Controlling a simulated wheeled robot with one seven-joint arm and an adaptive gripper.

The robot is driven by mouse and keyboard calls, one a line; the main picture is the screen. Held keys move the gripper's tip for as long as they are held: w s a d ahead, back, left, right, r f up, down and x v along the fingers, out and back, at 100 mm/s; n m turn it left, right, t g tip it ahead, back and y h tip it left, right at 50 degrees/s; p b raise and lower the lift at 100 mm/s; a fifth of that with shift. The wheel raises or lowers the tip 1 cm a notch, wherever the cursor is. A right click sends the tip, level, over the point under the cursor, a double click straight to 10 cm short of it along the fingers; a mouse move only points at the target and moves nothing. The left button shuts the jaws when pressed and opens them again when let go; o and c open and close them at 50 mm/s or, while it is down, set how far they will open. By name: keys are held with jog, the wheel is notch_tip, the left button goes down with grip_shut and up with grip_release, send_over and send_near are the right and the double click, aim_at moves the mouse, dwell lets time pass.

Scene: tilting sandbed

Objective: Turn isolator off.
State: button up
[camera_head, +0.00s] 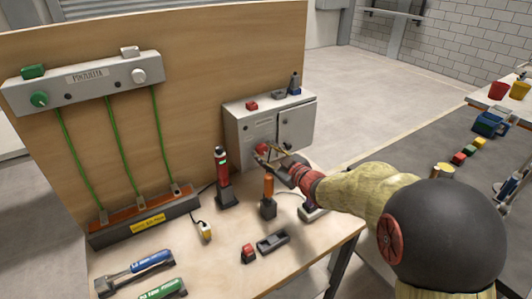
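A grey metal box (244,133) stands at the back right of the wooden bench. A red round part, which looks like the isolator's knob (261,148), is on its front face. My arm reaches in from the right and my gripper (268,155) is at that front face, right by the red part. The fingers partly cover it. I cannot tell whether they touch it or how far they are apart. The knob's exact position is hidden.
A red-and-black tool (222,178) and an orange-handled tool (268,193) stand upright in front of the box. Small items lie on top of the box. A grey panel (85,85) with green cables is on the backboard. Loose tools lie at front left.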

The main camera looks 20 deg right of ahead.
jog(key=shift+o, duration=1.2)
notch_tip(320, 180, up, 10)
